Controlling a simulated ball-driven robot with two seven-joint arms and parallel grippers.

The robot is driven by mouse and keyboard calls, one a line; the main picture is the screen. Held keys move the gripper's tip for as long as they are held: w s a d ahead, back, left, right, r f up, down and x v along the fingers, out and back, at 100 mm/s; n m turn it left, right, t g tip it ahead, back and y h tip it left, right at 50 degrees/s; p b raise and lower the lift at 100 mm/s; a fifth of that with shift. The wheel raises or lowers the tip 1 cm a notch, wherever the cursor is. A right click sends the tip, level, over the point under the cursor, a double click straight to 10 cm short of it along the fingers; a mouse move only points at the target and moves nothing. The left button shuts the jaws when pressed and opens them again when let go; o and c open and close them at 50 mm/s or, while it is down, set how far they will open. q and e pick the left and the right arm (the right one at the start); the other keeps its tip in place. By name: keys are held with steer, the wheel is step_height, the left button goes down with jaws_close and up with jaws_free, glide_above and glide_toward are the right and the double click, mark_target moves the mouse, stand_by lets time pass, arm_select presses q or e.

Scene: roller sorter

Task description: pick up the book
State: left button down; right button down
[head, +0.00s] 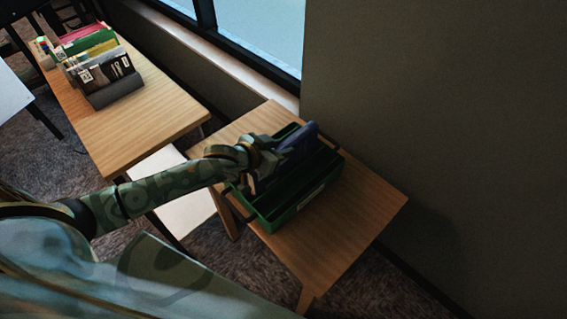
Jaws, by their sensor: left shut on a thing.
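A dark blue book (299,146) stands tilted at the green crate (318,191), its upper part above the crate's far side. My left gripper (270,158) is at the book's left side and shut on it. The arm and gripper hide part of the book and the crate's left end. I cannot tell whether the book's lower edge touches the crate's floor. My right gripper is not in view.
The crate stands on a small wooden table (350,225). A longer wooden table (150,110) at upper left holds several upright books (100,65) in a dark holder (115,92). A wall (440,110) and window (260,30) close off the right and back.

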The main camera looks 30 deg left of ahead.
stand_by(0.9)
arm_select(q)
step_height(320, 180, up, 10)
steer(key=p, duration=0.3)
steer(key=shift+p, duration=0.3)
